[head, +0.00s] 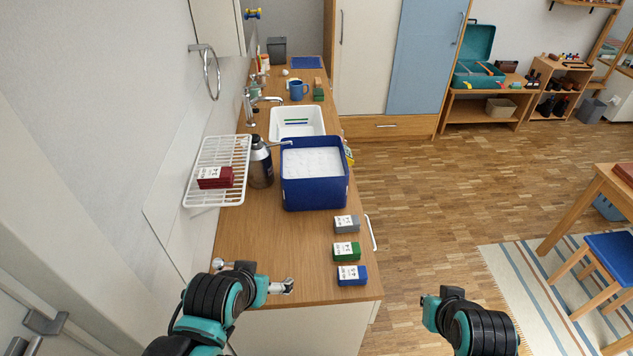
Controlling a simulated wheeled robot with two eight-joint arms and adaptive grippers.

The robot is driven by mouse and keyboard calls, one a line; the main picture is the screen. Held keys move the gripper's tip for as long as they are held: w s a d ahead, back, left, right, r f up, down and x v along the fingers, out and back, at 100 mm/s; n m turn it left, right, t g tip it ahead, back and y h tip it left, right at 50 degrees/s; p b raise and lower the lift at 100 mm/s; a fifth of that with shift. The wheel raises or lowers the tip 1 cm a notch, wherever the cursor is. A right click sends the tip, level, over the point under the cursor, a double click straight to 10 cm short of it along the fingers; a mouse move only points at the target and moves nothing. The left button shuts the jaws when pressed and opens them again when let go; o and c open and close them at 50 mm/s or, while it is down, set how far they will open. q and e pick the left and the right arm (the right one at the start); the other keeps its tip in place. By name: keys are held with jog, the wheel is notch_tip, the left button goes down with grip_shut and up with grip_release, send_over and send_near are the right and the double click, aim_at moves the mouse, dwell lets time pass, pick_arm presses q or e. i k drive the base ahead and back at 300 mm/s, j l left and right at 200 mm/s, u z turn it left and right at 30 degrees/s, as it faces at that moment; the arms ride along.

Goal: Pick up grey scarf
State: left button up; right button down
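The grey scarf (346,224) looks like a small folded grey block with a white label. It lies on the wooden counter near its right edge, in front of the blue tub. A green folded piece (346,251) and a blue folded piece (352,275) lie in a row nearer to me. My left gripper (284,287) is over the near end of the counter, left of the blue piece and apart from the scarf. My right gripper (430,300) is over the floor, right of the counter.
A blue tub (315,200) with white foamy contents and a dark bottle (261,165) stand behind the scarf. A white rack (240,150) holds a dark red folded piece (215,178). A white handle (370,233) juts from the counter's right side. The counter left of the scarf is clear.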

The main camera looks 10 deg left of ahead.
aim_at(342, 224)
jog(key=l, duration=0.45)
jog(key=l+u, duration=0.15)
jog(key=l, duration=1.3)
jog(key=i, duration=0.5)
jog(key=i+l+u, duration=0.1)
jog(key=i, duration=0.4)
